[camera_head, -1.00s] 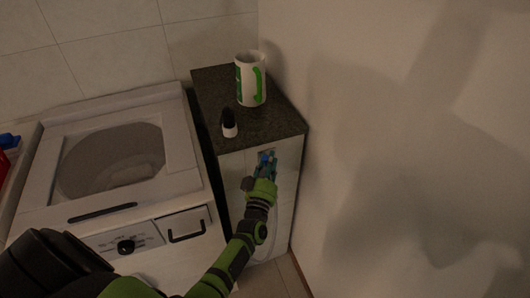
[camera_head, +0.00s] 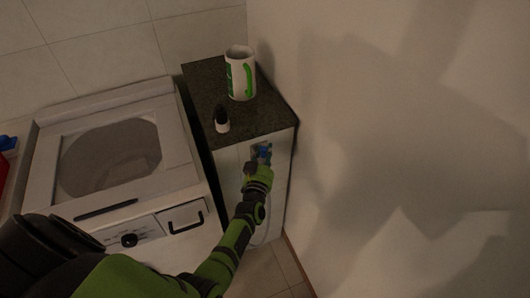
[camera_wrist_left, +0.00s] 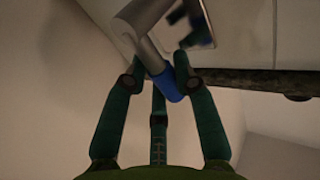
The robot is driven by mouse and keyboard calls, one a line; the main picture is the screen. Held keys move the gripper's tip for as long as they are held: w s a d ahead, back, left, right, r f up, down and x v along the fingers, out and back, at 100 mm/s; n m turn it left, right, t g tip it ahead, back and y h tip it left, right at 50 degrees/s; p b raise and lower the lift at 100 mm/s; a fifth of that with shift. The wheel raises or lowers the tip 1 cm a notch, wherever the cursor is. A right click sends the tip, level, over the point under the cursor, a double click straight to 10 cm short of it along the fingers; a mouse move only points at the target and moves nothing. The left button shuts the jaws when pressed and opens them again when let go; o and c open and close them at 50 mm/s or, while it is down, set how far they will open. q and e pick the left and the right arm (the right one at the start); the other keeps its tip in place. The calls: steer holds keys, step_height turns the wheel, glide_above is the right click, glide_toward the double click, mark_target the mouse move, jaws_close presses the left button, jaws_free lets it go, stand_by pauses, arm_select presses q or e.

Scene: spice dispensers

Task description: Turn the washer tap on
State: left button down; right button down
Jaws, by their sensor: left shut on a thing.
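The washer tap (camera_head: 262,150), with blue parts, is on the upper front face of the cabinet beside the washing machine. In the left wrist view it shows as a grey metal body ending in a blue handle (camera_wrist_left: 167,86). My left gripper (camera_head: 260,163) is at the tap, just below its blue part. In the left wrist view its dark green fingers (camera_wrist_left: 157,84) are around the blue end, shut on it. The gripper hides part of the tap in the head view. My right gripper is in no view.
The washing machine (camera_head: 185,150) is left of the cabinet. A bare wall (camera_head: 400,150) is close on the right.

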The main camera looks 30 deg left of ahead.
arm_select(q)
steer(key=c, duration=1)
jaws_free()
steer(key=shift+w+d, duration=0.1)
steer(key=shift+v, duration=4)
